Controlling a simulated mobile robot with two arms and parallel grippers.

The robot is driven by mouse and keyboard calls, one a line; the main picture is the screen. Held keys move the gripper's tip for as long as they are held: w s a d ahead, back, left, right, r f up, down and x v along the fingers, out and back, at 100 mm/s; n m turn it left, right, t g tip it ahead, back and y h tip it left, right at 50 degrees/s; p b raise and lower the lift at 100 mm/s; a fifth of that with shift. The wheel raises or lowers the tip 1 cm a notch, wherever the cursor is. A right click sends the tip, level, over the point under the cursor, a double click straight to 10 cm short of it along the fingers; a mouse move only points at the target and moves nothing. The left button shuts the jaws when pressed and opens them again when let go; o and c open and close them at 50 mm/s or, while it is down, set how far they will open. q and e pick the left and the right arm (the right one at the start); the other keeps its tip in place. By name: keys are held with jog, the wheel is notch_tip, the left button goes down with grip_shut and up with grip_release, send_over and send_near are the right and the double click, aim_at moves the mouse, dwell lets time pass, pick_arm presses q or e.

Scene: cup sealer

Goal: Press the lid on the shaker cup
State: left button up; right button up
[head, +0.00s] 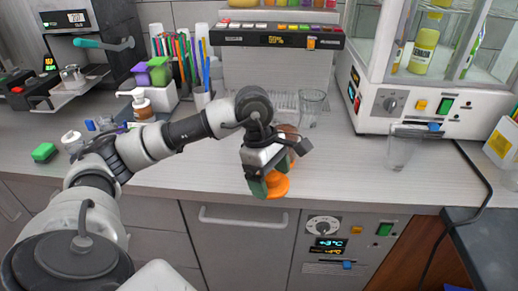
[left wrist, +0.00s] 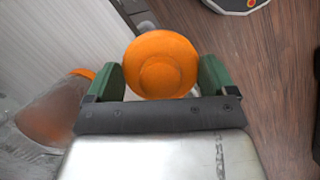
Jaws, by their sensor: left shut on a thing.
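My left gripper (head: 266,184) is shut on a round orange lid (head: 277,186), held in the air by the counter's front edge. In the left wrist view the lid (left wrist: 160,66) sits between the two green finger pads (left wrist: 162,77). A clear, brownish cup with an orange rim, seemingly the shaker cup (left wrist: 48,112), stands on the counter to the left in that view, apart from the lid. In the head view my gripper and wrist mostly hide it; only a brownish part (head: 290,131) shows behind them. My right gripper is in neither view.
A clear glass (head: 312,108) stands behind my gripper. The counter's front strip (head: 350,185) is mostly clear.

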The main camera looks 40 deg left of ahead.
pick_arm(q)
jog(key=s+d+f+m+g+y, duration=0.1)
jog(key=s+d+f+m+g, duration=0.1)
jog(key=m, duration=0.8)
jog(key=s+d+f, duration=0.1)
jog(key=d+f, duration=0.1)
jog(key=d, duration=0.1)
jog(key=shift+d+f+g, duration=0.2)
jog(key=shift+f+g, duration=0.1)
jog(key=shift+f, duration=0.05)
jog(key=s+d+f+m, duration=0.1)
jog(key=m, duration=0.1)
jog(key=m+y, duration=0.1)
jog(key=m, duration=0.1)
jog(key=s+d+f+m, duration=0.1)
jog(key=m, duration=0.2)
jog(key=shift+s+d+f+g+y, duration=0.3)
jog(key=shift+y, duration=0.1)
jog(key=shift+s+d+f+m, duration=0.2)
jog(key=shift+s+f+m, duration=0.1)
jog(key=shift+m, duration=0.6)
